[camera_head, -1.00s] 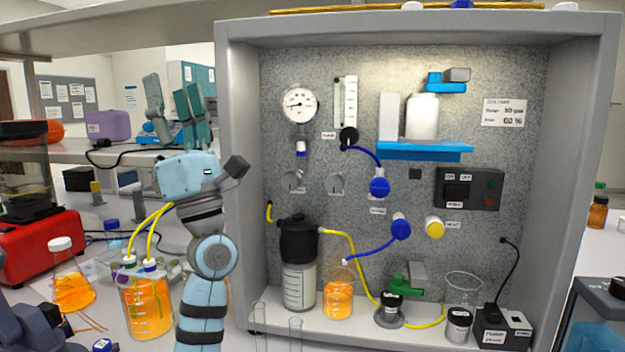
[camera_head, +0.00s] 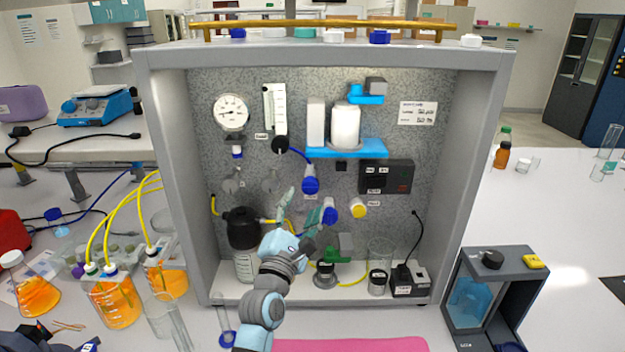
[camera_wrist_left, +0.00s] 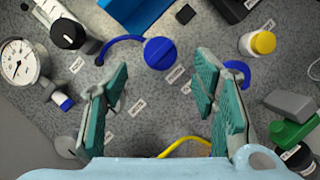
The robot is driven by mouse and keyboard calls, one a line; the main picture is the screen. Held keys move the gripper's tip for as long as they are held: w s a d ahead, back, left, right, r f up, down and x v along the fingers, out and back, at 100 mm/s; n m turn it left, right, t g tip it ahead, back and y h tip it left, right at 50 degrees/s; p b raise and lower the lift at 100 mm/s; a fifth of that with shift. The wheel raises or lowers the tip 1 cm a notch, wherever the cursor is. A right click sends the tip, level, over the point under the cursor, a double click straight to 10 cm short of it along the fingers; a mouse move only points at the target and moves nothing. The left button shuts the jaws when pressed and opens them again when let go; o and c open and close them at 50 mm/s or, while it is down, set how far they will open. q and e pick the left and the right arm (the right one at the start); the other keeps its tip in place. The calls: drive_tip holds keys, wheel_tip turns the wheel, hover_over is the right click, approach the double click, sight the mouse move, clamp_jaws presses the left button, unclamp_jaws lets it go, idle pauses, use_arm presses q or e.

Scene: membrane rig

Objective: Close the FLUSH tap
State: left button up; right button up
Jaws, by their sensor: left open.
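The panel (camera_head: 330,100) carries an upper blue tap (camera_head: 310,184), a lower blue tap (camera_head: 329,214) and a yellow tap (camera_head: 358,208). The label lettering is too small for me to tell which tap is FLUSH. My left gripper (camera_head: 299,208) is open and empty in front of the panel, below the upper blue tap and left of the lower one. In the left wrist view the upper blue tap (camera_wrist_left: 160,53) lies beyond the gap between the fingers (camera_wrist_left: 160,88). The lower blue tap (camera_wrist_left: 240,68) is partly hidden by the right finger there. My right gripper is out of view.
The cabinet side walls (camera_head: 178,180) bound the space. Orange flasks (camera_head: 112,302) stand at left, a grey apparatus (camera_head: 497,285) at right.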

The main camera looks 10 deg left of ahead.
sight(308, 191)
use_arm(q)
drive_tip(key=b+x, duration=0.1)
drive_tip(key=x, duration=0.5)
drive_tip(key=shift+w+d, duration=0.1)
drive_tip(key=shift+w, duration=0.35)
drive_tip(key=shift+w+r, duration=0.1)
drive_tip(key=shift+w, duration=0.15)
drive_tip(key=shift+c, duration=0.3)
drive_tip(key=c, duration=1.1)
